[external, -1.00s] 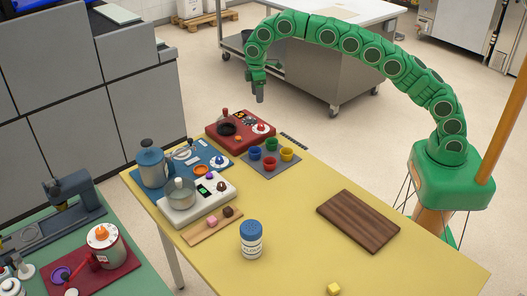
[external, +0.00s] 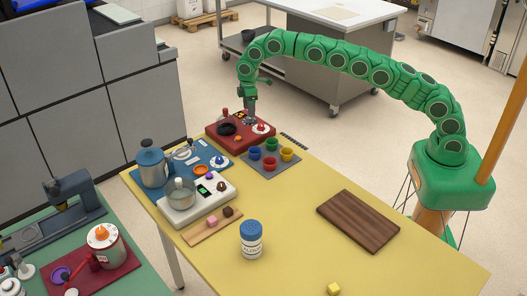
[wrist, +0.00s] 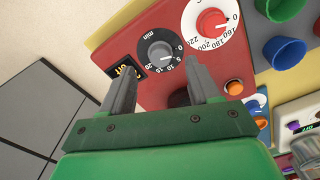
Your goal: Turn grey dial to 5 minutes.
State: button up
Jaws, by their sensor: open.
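A red unit (external: 213,143) stands at the far end of the yellow table. In the wrist view, its panel carries the grey dial (wrist: 159,49), a dark round knob on a dark face marked from 0 to 20 min. I cannot clearly read where the dial points. My gripper (wrist: 160,84) is open and empty, its two grey fingers spread just below the dial in the picture, apart from it. In the external view, my gripper (external: 250,110) hangs over the back of the red unit, where the grey dial cannot be made out.
A red temperature knob (wrist: 211,22) on a white dial sits close beside the grey dial. Coloured cups stand on a grey mat (external: 286,171). A blue unit (external: 205,152) adjoins the red one.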

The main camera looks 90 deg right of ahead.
jog(key=shift+f, duration=1.95)
jog(key=c, duration=1)
jog(key=shift+a, duration=0.1)
jog(key=m, duration=0.3)
jog(key=shift+m, duration=1.9)
